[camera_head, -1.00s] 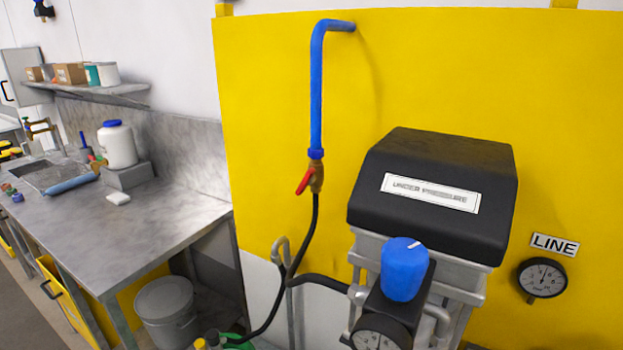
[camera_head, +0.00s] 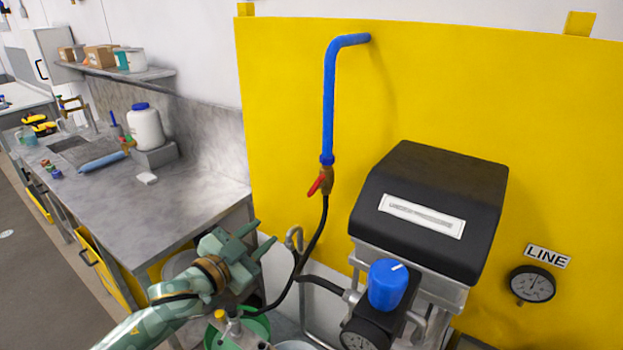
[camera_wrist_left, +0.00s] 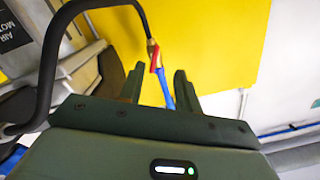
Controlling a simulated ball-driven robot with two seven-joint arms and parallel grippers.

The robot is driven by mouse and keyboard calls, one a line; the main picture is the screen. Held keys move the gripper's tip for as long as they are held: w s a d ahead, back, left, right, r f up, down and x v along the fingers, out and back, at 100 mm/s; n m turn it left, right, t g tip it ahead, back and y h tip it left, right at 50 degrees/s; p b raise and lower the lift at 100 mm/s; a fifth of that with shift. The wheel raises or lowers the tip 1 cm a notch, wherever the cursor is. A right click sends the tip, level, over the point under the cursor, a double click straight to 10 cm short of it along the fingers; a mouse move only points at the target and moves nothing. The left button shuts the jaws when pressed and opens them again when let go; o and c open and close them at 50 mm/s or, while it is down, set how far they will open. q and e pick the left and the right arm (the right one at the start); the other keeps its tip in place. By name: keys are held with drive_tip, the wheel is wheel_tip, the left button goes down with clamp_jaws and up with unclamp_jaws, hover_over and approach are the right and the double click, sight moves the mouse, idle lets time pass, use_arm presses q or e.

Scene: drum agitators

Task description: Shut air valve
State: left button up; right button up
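The air valve is a small brass fitting with a red lever (camera_head: 316,186) at the bottom of a blue pipe (camera_head: 328,110). A black hose (camera_head: 314,240) runs down from it. The lever slants down and to the left, off the pipe's line. My left gripper (camera_head: 262,238) is open and empty, below and left of the valve, apart from it. In the left wrist view the red lever (camera_wrist_left: 154,56) and blue pipe (camera_wrist_left: 163,86) show beyond and between the two fingers (camera_wrist_left: 159,86). My right gripper is not in view.
A black-topped unit (camera_head: 430,205) with a blue knob (camera_head: 387,283) stands right of the valve. A bent metal hook (camera_head: 293,238) rises near my left gripper. A steel bench (camera_head: 185,210) is at left. The yellow panel (camera_head: 450,100) backs the pipe.

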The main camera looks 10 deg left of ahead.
sight(313, 189)
use_arm(q)
drive_tip(key=shift+m+h, duration=0.3)
drive_tip(key=shift+h, duration=0.1)
drive_tip(key=w+d+r, duration=0.1)
drive_tip(key=w+d, duration=0.1)
drive_tip(key=w, duration=0.2)
drive_tip(key=w+d+r, duration=0.1)
drive_tip(key=w+d, duration=0.2)
drive_tip(key=w, duration=0.2)
drive_tip(key=w+d+r, duration=0.1)
drive_tip(key=w+d, duration=0.2)
drive_tip(key=w, duration=0.2)
drive_tip(key=shift+r+p, duration=0.2)
drive_tip(key=shift+p, duration=0.2)
drive_tip(key=shift+a, duration=0.1)
clamp_jaws()
